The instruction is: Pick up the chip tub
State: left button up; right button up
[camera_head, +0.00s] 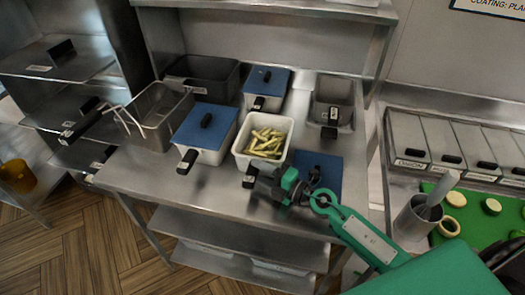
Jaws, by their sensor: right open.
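The chip tub (244,160) is a white open container filled with pale yellow chips (263,143), standing on the steel table. A dark handle with a small white label sits at its front. My right gripper (257,182) is dark, at the end of a green arm that comes in from the lower right. It is open at the tub's front, close to the handle. I cannot tell whether its fingers touch the handle or stand around it. My left gripper is not in view.
Blue-lidded tubs (205,130) (267,83) stand left of and behind the chip tub. A wire fry basket (158,112), a black bin (203,73) and a grey tub (334,100) are also on the table (140,172). A blue mat (327,170) lies at right.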

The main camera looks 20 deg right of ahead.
aim_at(250, 167)
jog(key=x, duration=0.3)
jog(key=shift+w+a, duration=0.2)
jog(key=shift+w, duration=0.15)
grip_shut()
